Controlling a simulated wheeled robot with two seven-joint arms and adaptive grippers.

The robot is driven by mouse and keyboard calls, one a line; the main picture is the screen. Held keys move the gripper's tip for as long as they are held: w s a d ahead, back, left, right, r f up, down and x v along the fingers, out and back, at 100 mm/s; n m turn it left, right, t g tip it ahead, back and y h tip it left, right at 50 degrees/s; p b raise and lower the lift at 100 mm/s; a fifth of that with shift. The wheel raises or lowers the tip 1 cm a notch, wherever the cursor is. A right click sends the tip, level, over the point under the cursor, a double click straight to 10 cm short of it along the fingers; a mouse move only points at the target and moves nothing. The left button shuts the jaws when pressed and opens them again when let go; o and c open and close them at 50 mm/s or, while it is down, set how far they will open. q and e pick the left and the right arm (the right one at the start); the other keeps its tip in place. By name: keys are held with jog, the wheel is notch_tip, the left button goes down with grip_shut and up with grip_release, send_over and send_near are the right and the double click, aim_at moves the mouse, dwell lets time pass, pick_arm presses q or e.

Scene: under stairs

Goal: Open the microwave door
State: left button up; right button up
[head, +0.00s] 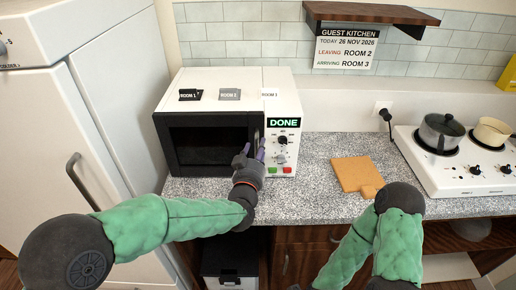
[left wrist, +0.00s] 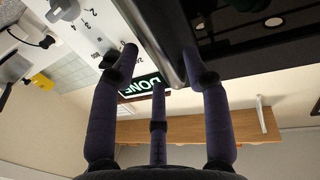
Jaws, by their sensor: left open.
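The white microwave (head: 216,77) stands on the counter with its black door (head: 203,147) closed and its display reading DONE. The door's upright handle (head: 257,131) is at the door's right edge, beside the control panel. My left gripper (head: 252,155) is open in front of the handle, fingers pointing at the microwave. In the left wrist view, the dark handle (left wrist: 168,45) runs between the spread fingers of the gripper (left wrist: 166,68); I cannot tell whether they touch it.
Labels reading ROOM lie on the microwave top. A tan board (head: 355,173) lies on the counter to its right, then a white stove (head: 450,175) with pots. A white fridge (head: 75,130) stands close on the left. A wooden shelf (head: 372,14) hangs above.

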pick_arm(q)
jog(key=shift+w+d, duration=0.25)
jog(key=shift+w, duration=0.8)
grip_shut()
jog(key=shift+s, duration=0.1)
